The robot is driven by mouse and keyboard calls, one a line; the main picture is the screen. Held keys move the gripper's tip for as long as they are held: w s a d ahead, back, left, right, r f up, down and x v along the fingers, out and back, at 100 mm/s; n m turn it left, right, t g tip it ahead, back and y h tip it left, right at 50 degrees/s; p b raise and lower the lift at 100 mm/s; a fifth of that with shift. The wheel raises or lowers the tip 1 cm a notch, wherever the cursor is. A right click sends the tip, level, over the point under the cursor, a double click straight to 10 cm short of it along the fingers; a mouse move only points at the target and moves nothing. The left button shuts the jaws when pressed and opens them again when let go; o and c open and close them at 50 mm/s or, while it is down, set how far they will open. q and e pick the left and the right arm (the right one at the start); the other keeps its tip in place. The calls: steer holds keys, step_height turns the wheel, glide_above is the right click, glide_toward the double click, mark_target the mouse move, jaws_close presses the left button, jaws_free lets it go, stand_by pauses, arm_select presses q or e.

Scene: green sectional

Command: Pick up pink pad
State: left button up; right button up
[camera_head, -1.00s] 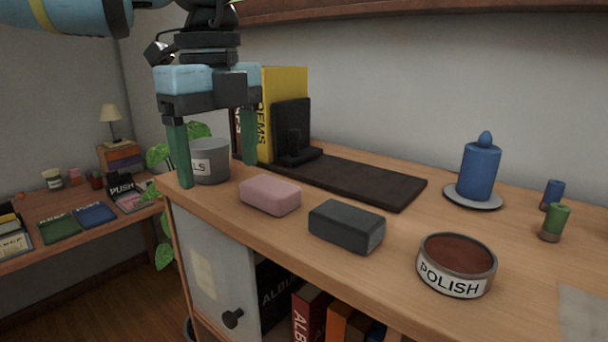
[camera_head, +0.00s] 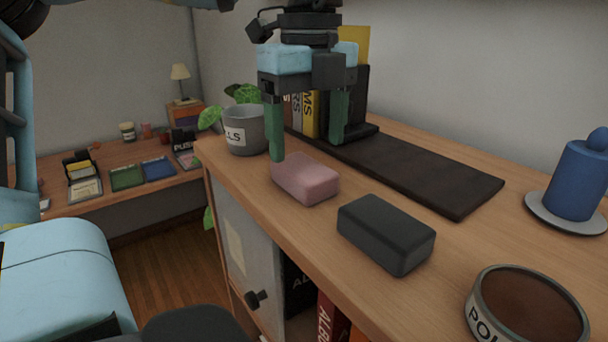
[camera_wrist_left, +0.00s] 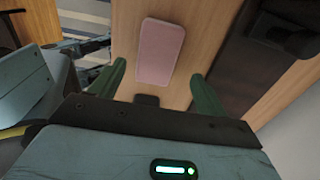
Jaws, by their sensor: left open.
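The pink pad (camera_head: 306,179) is a rounded block lying flat on the wooden shelf top, near its front edge. My left gripper (camera_head: 307,152) points down with its two green fingers spread wide. In the head view its fingertips are just behind and above the pad, with nothing held. In the left wrist view the pad (camera_wrist_left: 160,51) lies ahead of the open fingers (camera_wrist_left: 160,82), roughly centred between them. I cannot tell whether a finger touches the pad. My right gripper is not in view.
A dark grey block (camera_head: 386,233) lies right of the pad. Behind are a black tray (camera_head: 420,172) and books (camera_head: 312,112). A grey pot (camera_head: 245,130) stands at left. A polish tin (camera_head: 528,308) and blue candle (camera_head: 577,180) stand at right.

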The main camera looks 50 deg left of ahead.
mark_target(304, 165)
arm_select(q)
steer(key=shift+s+a+f+p, duration=0.1)
steer(key=shift+a+f+p, duration=0.1)
steer(key=shift+f, duration=1.1)
steer(key=shift+s+a+f+p, duration=0.1)
steer(key=shift+f+p, duration=0.05)
steer(key=shift+f, duration=1.1)
steer(key=c, duration=1)
step_height(304, 165, up, 10)
steer(key=shift+r, duration=0.1)
